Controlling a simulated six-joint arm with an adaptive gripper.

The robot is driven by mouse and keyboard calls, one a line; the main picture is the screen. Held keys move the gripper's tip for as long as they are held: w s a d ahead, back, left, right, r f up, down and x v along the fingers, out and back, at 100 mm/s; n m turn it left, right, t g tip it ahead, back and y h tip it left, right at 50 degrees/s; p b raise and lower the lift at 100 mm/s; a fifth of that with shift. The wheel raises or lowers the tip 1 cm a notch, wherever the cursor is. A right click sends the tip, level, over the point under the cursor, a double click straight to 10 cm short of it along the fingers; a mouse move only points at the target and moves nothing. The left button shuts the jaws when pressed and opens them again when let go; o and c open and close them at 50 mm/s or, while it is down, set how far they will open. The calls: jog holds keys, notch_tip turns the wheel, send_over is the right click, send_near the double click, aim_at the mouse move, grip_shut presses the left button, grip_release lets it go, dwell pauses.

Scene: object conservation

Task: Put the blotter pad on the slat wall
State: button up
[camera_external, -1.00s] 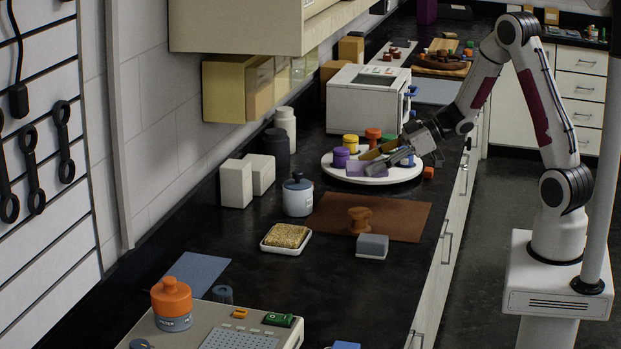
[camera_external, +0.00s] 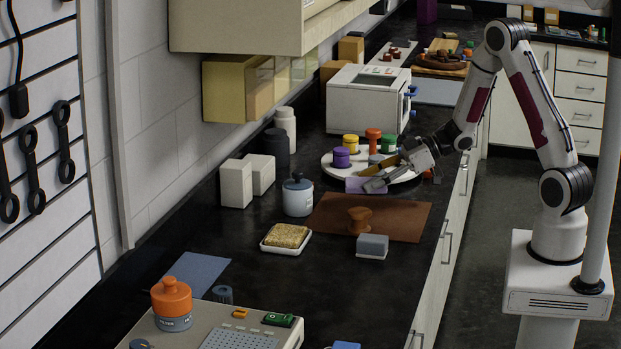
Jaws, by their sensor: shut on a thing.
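The slat wall (camera_external: 45,190) stands at the far left, white with dark horizontal grooves. Black wrench-like tools (camera_external: 64,143) hang on it.
Several coloured jars, such as a purple one (camera_external: 341,157), stand on the turntable. A brown mat (camera_external: 405,218) with a brown knobbed piece (camera_external: 360,220), a grey block (camera_external: 373,245), a sponge dish (camera_external: 286,238) and a lidded pot (camera_external: 297,196) lie between. A cabinet (camera_external: 250,28) overhangs the counter.

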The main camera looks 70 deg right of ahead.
aim_at(371, 205)
jog(key=shift+f, duration=0.55)
jog(key=shift+f, duration=1.9)
jog(key=o, duration=1.6)
jog(key=shift+f, duration=0.2)
jog(key=shift+v, duration=3.95)
